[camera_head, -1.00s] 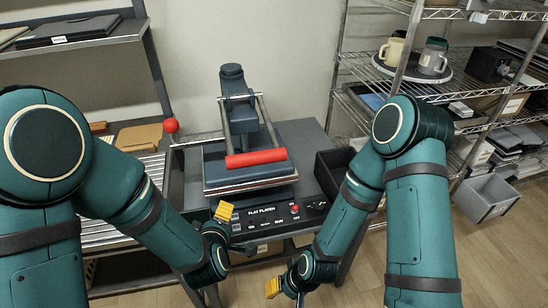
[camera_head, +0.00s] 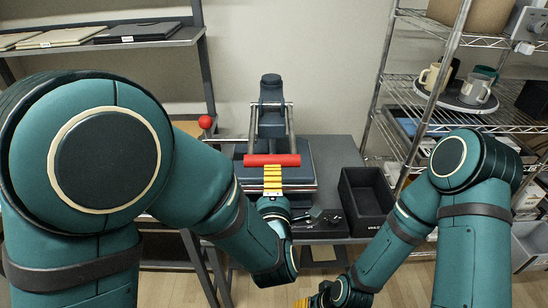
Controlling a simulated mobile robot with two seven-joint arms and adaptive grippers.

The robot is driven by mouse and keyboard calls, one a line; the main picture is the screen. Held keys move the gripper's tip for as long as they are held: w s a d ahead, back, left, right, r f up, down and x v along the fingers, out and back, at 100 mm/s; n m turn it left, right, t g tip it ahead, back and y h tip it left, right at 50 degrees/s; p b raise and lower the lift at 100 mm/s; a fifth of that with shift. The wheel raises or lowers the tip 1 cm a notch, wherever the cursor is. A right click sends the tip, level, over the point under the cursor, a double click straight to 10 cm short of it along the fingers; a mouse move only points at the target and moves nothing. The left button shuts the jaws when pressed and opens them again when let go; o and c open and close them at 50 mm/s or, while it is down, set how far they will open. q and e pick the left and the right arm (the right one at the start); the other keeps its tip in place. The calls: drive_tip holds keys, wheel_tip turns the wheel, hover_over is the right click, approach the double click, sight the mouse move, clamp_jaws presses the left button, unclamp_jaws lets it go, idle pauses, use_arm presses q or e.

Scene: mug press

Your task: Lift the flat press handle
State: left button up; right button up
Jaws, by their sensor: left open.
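The flat press (camera_head: 306,176) stands on a grey table, with its red handle bar (camera_head: 288,160) across the front on two metal arms. The handle is low, just above the press plates. My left gripper (camera_head: 273,172), with yellow fingers, is just in front of the handle, near its middle. It is open, and the handle hides where the tips end, so contact cannot be told. My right gripper (camera_head: 303,303) is at the bottom edge, partly cut off, with only a bit of yellow finger showing, away from the press.
An open black bin (camera_head: 366,199) sits on the table right of the press. A red ball knob (camera_head: 205,122) is at the left. A wire shelf at the right holds a round tray (camera_head: 448,101) with mugs. Folders lie on the left shelf.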

sight(273, 157)
use_arm(q)
drive_tip(key=w, duration=1.1)
drive_tip(key=shift+w+f, duration=0.2)
drive_tip(key=shift+f, duration=0.2)
clamp_jaws()
drive_tip(key=shift+f, duration=0.1)
